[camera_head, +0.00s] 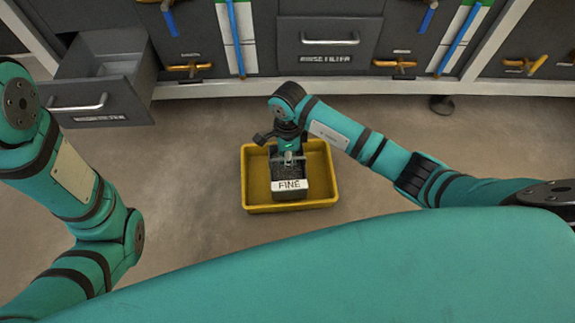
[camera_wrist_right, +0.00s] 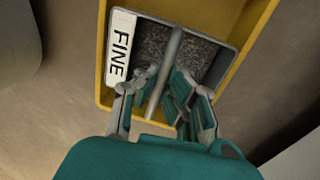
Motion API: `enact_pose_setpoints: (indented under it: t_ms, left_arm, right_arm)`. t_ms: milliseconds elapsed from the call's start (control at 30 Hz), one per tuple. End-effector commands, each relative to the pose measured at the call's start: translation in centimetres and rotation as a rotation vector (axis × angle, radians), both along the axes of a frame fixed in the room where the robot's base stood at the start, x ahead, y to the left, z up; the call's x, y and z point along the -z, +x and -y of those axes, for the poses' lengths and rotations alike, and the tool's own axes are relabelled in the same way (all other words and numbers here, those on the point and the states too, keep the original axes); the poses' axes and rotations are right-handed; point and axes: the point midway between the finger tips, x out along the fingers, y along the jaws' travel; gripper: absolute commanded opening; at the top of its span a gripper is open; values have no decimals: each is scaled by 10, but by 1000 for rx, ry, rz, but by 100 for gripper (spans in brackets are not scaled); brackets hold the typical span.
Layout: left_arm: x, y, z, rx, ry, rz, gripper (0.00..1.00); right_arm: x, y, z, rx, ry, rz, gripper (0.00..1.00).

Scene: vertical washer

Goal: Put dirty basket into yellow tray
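The dirty basket is a dark grey basket (camera_head: 291,194) with a white "FINE" label and dark granular contents. It is inside the yellow tray (camera_head: 329,190) on the floor, left of the tray's middle, and seems upright. The basket (camera_wrist_right: 207,57) and the yellow tray (camera_wrist_right: 104,62) also show in the right wrist view. My right gripper (camera_wrist_right: 165,82) is over the basket with its fingers on either side of the handle bar (camera_wrist_right: 173,52). Gaps show between fingers and bar, so it looks open. My left arm is at the left; its gripper is out of view.
Grey cabinets line the back, with an open, empty-looking drawer (camera_head: 104,85) at the left and a closed drawer (camera_head: 330,41) in the middle. Orange handles (camera_head: 190,67) and blue bars (camera_head: 236,38) are on the fronts. The floor (camera_head: 190,160) around the tray is clear.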

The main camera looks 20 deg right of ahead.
Motion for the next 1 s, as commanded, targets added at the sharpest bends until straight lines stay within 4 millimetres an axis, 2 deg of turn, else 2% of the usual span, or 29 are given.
enact_pose_setpoints:
  t_ms: [33,100,533,567,767,1000]
  left_arm:
    - [10,-3,0,0,0,7,36]
    - [12,-5,0,-1,1,14,36]
    - [12,-7,1,-1,2,18,36]
    - [11,-7,0,-1,2,18,36]
    - [11,-7,1,-1,2,19,36]
    - [11,-7,1,-1,2,19,36]
  right_arm:
    - [15,0,-1,1,2,-1,0]
    - [22,0,-1,-1,3,0,0]
    - [25,1,0,-2,0,1,0]
    - [25,0,0,-1,0,0,2]
    - [25,0,0,-1,0,0,28]
    - [24,0,0,-1,0,0,29]
